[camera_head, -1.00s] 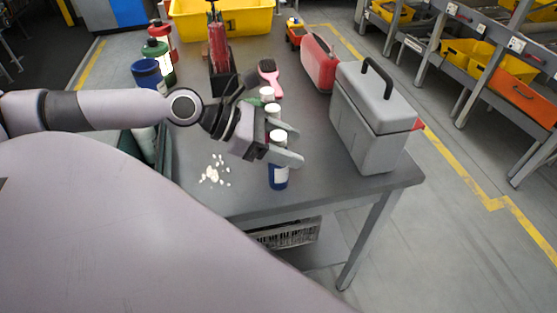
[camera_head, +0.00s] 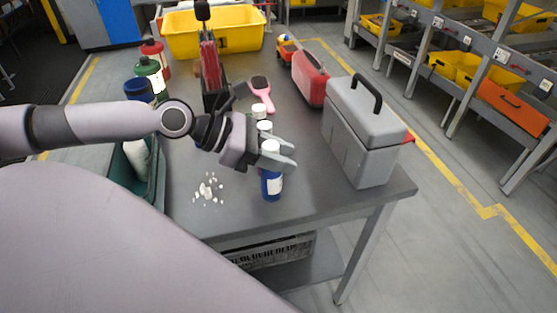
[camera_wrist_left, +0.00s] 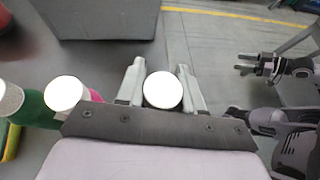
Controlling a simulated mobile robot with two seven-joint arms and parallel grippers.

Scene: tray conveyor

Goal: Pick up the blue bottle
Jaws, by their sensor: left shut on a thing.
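The blue bottle (camera_head: 271,187) has a white cap and a pale label patch and is upright near the table's front edge. My left gripper (camera_head: 284,158) is shut on it near its top. In the left wrist view its round white cap (camera_wrist_left: 163,91) sits between the two fingers. Whether its base touches the table is hard to tell. Two more white-capped bottles stand behind it, one cap (camera_head: 264,127) partly hidden by my gripper. My right gripper (camera_wrist_left: 242,63) shows at the right of the left wrist view, its fingers apart and empty.
A grey toolbox (camera_head: 362,130) stands right of the bottle. White scraps (camera_head: 208,188) lie to its left. A pink brush (camera_head: 261,92), a red case (camera_head: 309,77) and a yellow bin (camera_head: 180,42) are farther back. The front right table corner is clear.

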